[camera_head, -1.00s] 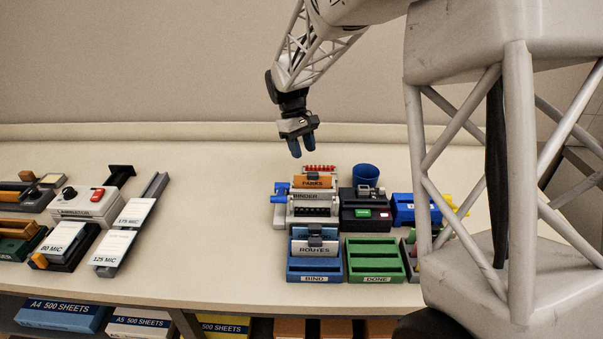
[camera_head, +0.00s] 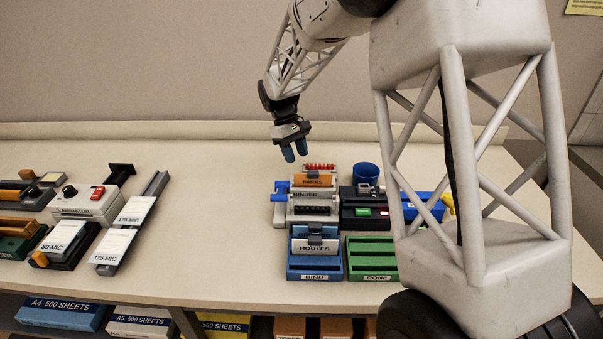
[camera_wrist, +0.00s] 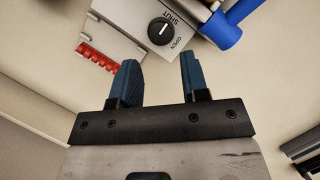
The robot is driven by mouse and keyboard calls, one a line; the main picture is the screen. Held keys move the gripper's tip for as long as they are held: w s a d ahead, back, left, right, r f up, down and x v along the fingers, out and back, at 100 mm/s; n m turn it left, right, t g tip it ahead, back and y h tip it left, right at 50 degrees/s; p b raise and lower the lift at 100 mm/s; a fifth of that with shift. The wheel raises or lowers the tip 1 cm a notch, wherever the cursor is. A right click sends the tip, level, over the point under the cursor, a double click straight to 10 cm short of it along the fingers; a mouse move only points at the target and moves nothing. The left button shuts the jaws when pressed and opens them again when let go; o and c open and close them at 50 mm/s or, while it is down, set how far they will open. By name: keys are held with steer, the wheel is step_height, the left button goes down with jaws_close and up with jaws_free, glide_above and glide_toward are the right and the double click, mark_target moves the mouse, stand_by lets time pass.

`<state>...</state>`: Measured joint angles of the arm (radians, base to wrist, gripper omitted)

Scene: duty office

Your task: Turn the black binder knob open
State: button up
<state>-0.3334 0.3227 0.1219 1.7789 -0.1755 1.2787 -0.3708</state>
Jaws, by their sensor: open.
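The black binder knob (camera_wrist: 160,31) is round with a white pointer line and sits on the grey binder body (camera_wrist: 140,14), which has SHUT and OPEN printed beside the knob. The white line appears to point toward SHUT. In the head view the binder (camera_head: 306,196) stands on the desk; I cannot make out the knob there. My gripper (camera_head: 294,152) points down above the back of the binder, its blue fingers apart and empty. In the wrist view the knob lies just beyond the gap between my fingertips (camera_wrist: 158,62), not touched.
A blue cup (camera_head: 366,174), a black unit with lit buttons (camera_head: 350,212), a blue BIND tray (camera_head: 315,267) and a green DONE tray (camera_head: 372,262) stand close by.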

steer(key=shift+x, duration=3.35)
steer(key=shift+c, duration=0.2)
steer(key=c, duration=0.6)
